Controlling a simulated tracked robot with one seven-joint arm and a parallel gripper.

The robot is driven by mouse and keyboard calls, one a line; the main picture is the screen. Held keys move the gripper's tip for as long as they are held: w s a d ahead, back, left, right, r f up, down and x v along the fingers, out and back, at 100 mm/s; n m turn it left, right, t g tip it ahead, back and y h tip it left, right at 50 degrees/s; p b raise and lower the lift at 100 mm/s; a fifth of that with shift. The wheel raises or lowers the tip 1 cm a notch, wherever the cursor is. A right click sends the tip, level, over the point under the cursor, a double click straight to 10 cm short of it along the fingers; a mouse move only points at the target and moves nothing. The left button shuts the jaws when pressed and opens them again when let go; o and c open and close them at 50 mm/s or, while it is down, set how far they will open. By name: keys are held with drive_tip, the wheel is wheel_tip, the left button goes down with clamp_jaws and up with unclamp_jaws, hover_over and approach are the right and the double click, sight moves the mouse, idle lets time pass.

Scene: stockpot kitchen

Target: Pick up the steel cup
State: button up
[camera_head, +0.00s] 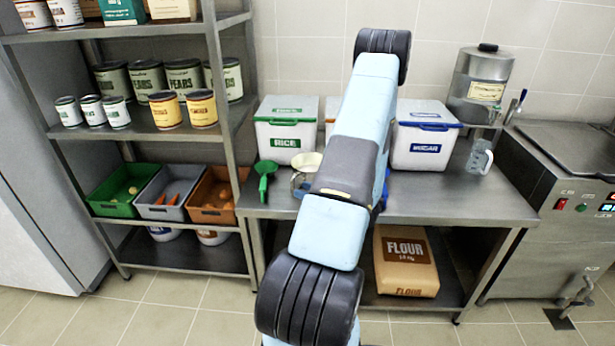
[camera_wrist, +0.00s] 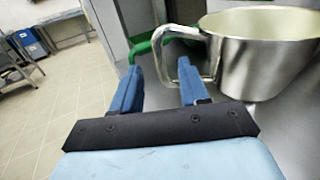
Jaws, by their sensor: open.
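The steel cup (camera_wrist: 262,50) is at the upper right of the wrist view, upright, with a pale inside and a loop handle (camera_wrist: 160,58) on its left side. My gripper (camera_wrist: 158,72) is open, with its two blue fingers pointing toward the handle. The handle's outer bar shows between the fingertips, and the right finger overlaps the loop. I cannot tell whether they touch. In the head view, a pale round opening, likely the cup (camera_head: 306,162), shows just left of my arm on the steel counter (camera_head: 450,200).
A green scoop (camera_head: 265,172) lies left of the cup. The rice bin (camera_head: 286,135) and sugar bin (camera_head: 422,140) stand behind, with a clear measuring jug (camera_head: 480,157) at right. A can shelf (camera_head: 150,130) stands left. The counter's front right is clear.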

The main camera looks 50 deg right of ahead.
drive_tip(key=shift+x, duration=3.65)
drive_tip(key=shift+s, duration=0.1)
clamp_jaws()
drive_tip(key=shift+r, duration=0.1)
